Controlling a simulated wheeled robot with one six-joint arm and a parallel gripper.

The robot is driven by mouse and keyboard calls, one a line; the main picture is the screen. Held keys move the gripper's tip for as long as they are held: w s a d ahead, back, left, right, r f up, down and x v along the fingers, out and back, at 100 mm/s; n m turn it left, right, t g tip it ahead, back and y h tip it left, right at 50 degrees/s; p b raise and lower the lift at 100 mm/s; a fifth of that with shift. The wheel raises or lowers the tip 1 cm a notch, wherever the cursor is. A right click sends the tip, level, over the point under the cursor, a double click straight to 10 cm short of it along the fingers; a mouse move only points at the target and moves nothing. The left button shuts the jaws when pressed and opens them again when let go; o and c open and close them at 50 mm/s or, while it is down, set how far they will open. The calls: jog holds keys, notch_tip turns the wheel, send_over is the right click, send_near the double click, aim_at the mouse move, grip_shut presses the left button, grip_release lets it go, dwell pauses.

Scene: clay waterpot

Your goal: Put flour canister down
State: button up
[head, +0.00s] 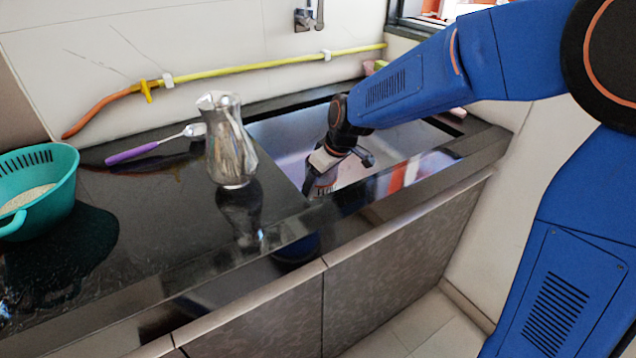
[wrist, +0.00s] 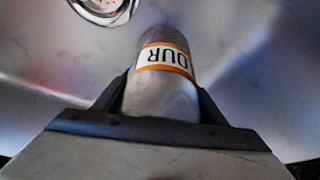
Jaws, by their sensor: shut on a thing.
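The flour canister (wrist: 163,88) is a grey metallic cylinder with a white, orange-edged label showing the letters "OUR", upside down in the wrist view. My gripper (wrist: 160,95) is shut on it, with one dark finger on each side. In the head view my gripper (head: 322,172) reaches down into the sink, and only a small part of the canister (head: 320,187) shows below it, at the near rim. Whether the canister touches the sink floor cannot be told.
The metal sink (head: 285,140) has a round drain (wrist: 104,6) ahead of the canister. On the dark counter (head: 130,225) to the left stand a silver pitcher (head: 229,140), a purple-handled spoon (head: 135,152) and a teal colander (head: 40,180). A yellow hose (head: 250,66) runs along the wall.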

jog(key=shift+f, duration=0.2)
jog(key=o, duration=1.7)
jog(key=shift+v, duration=6.1)
jog(key=shift+d, duration=0.1)
